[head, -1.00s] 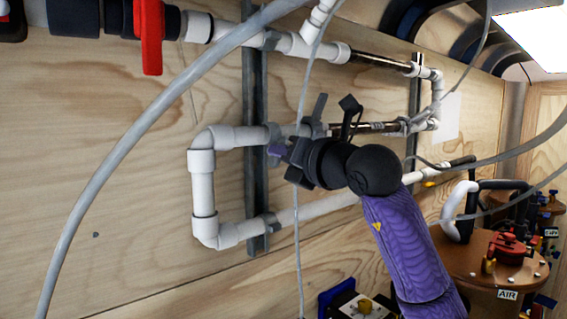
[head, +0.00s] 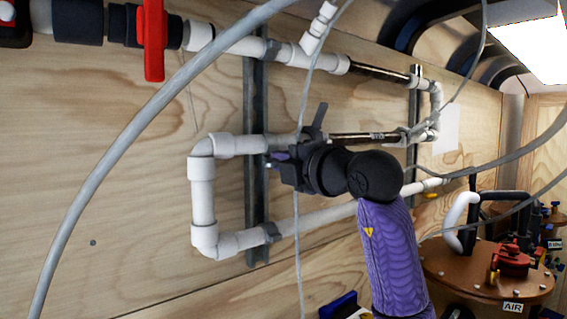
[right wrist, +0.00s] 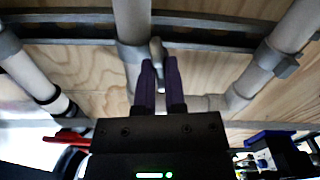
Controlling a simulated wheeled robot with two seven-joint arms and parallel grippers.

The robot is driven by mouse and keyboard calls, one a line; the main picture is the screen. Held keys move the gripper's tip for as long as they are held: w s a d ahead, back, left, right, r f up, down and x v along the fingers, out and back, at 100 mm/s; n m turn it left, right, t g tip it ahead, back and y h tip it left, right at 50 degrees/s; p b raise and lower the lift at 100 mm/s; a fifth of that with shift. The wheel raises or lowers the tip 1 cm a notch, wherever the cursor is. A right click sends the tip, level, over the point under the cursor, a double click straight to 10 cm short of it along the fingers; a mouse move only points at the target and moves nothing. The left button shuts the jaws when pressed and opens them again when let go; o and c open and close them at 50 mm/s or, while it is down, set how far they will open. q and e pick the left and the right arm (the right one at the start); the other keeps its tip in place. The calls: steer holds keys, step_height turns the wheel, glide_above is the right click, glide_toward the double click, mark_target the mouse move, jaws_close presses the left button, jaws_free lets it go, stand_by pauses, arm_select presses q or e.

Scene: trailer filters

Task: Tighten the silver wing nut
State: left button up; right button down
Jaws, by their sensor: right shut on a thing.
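The silver wing nut (right wrist: 157,48) shows in the right wrist view as a small grey, upright piece beside the middle white pipe, between my fingertips. My right gripper (right wrist: 160,66) is shut on it, with a purple finger on each side. In the head view my right gripper (head: 277,161) is at the left vertical metal strut, by the middle pipe. The gripper body hides the wing nut there. My left gripper is not in view.
White pipes (head: 203,200) run along the wooden wall, clamped to a metal strut (head: 256,190). A grey hose (head: 130,140) and thin cables cross in front. A red valve handle (head: 153,40) is upper left. A brown tank lid (head: 470,272) stands lower right.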

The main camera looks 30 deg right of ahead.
steer(key=shift+m, duration=0.7)
steer(key=c, duration=0.7)
jaws_free()
steer(key=shift+d, duration=0.1)
steer(key=s+b, duration=0.3)
steer(key=s, duration=0.7)
steer(key=shift+d, duration=0.35)
